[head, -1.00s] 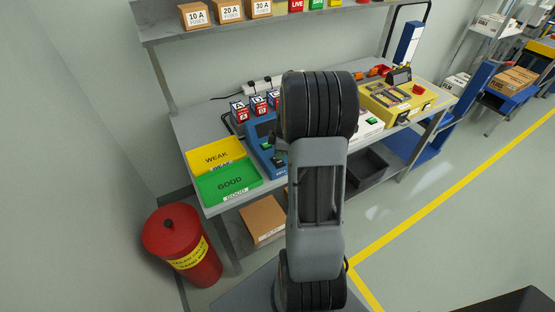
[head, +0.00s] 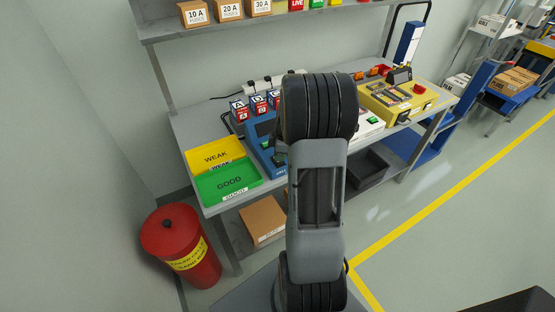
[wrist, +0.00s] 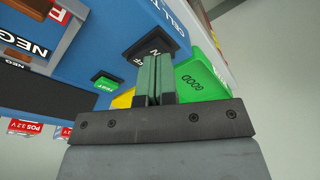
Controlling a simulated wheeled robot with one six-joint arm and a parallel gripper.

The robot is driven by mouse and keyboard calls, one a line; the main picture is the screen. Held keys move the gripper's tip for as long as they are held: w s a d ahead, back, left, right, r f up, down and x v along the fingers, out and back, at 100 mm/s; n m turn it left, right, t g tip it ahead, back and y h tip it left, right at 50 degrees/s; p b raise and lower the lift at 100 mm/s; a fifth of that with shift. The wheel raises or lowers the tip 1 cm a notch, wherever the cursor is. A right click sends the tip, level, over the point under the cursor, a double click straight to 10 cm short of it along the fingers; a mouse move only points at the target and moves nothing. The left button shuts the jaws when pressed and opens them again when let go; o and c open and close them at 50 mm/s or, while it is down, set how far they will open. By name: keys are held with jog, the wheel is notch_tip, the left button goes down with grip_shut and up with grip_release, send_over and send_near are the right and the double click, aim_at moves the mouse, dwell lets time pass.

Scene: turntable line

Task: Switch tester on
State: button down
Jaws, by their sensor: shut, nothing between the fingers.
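The blue cell tester (head: 262,128) stands on the bench in the head view, partly hidden behind my arm. In the wrist view the tester (wrist: 100,50) fills the upper left. Its black switch (wrist: 148,32) carries partly covered white letters, with an N and an F showing. A green TEST button (wrist: 107,83) sits to the left of the switch. My gripper (wrist: 154,64) is shut and empty, its fingertips over the switch plate. I cannot tell whether they touch it or which way the switch is set.
The green GOOD tray (head: 228,184) and yellow WEAK tray (head: 213,153) lie left of the tester. A red bin (head: 182,245) stands on the floor. Labelled cells stand behind the tester; a yellow device (head: 400,110) is at the bench's right.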

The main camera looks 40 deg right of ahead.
jog(key=shift+f+b, duration=0.4)
jog(key=shift+f, duration=0.1)
jog(key=shift+r, duration=0.15)
jog(key=shift+r+p, duration=2.3)
jog(key=shift+r, duration=1.15)
